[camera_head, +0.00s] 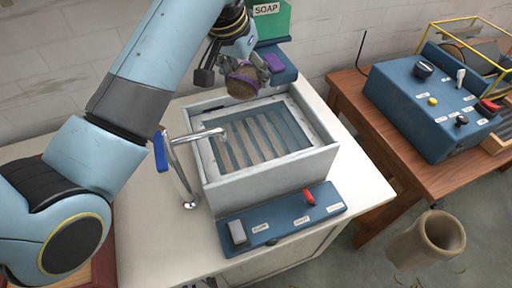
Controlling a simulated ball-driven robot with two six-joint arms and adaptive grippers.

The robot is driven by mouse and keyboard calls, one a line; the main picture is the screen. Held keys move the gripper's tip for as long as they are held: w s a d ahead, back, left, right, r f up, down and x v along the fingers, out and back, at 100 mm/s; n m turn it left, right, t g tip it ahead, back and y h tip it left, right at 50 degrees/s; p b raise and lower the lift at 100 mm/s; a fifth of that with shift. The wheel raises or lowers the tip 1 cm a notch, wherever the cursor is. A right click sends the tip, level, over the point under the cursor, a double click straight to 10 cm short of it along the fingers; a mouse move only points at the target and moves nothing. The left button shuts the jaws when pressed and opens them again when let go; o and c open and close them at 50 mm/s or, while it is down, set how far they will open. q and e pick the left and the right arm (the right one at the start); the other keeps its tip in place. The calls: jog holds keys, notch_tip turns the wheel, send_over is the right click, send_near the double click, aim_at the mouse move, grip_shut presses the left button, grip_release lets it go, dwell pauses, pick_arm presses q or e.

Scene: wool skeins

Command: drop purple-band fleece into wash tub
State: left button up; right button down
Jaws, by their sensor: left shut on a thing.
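My left gripper (240,68) is shut on a brownish fleece (241,84) with a purple band. My right gripper is not in view.
A blue control panel (281,218) with a red switch and a grey knob lies in front of the tub. A green soap box (270,20) stands behind it. To the right, a wooden table (415,172) carries a blue machine (425,105). A brown cylinder (428,241) stands at the lower right.

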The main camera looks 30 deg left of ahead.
pick_arm(q)
jog(key=shift+f, duration=0.6)
jog(key=o, duration=1.1)
jog(key=v, duration=1.1)
jog(key=shift+s+r, duration=0.3)
jog(key=shift+r, duration=0.15)
